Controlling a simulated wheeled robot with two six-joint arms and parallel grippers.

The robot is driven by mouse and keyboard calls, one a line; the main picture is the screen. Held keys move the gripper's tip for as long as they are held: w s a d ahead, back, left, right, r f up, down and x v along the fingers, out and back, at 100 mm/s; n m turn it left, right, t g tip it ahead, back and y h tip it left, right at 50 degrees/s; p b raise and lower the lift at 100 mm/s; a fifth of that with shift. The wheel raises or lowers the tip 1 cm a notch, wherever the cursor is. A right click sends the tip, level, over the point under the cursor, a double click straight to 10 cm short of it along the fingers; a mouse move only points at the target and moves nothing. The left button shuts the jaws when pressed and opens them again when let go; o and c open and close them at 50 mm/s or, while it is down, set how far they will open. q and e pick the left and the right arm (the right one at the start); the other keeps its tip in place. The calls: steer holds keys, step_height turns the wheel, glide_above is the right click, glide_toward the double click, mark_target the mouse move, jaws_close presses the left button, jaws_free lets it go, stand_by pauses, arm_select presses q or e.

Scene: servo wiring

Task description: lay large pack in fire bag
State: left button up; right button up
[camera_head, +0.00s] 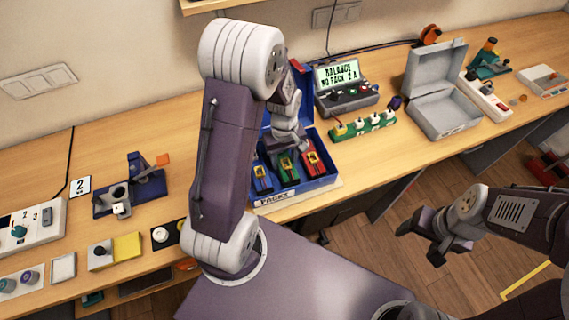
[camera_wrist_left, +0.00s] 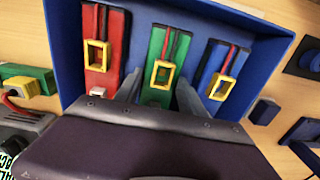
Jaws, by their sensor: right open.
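The blue box labelled PACKS (camera_head: 322,185) holds a blue pack (camera_head: 262,179), a green pack (camera_head: 288,166) and a red pack (camera_head: 313,163), each with a yellow handle loop. Which one is the large pack I cannot tell. My left gripper (camera_wrist_left: 158,82) hangs over the box, its fingers apart on either side of the green pack (camera_wrist_left: 158,93) and its yellow loop; I see no contact. An open grey case (camera_head: 440,120), likely the fire bag, stands to the right with its lid up; it looks empty. My right gripper (camera_head: 418,236) is open and empty, off the table front.
A balance display (camera_head: 338,75) and a green strip with white knobs (camera_head: 364,126) stand between the box and case. A white power strip (camera_head: 486,97) lies right of the case. Blue fixtures (camera_head: 130,190) stand left on the bench.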

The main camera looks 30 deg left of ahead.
mark_target(285, 161)
arm_select(q)
jaws_close()
steer(key=shift+r, duration=0.1)
steer(key=shift+w+r, duration=0.1)
steer(key=shift+r, duration=0.1)
step_height(285, 161, up, 4)
steer(key=shift+f, duration=0.15)
steer(key=d+r, duration=0.6)
steer(key=d, duration=0.5)
steer(key=shift+d+r, duration=0.35)
steer(key=shift+r, duration=0.05)
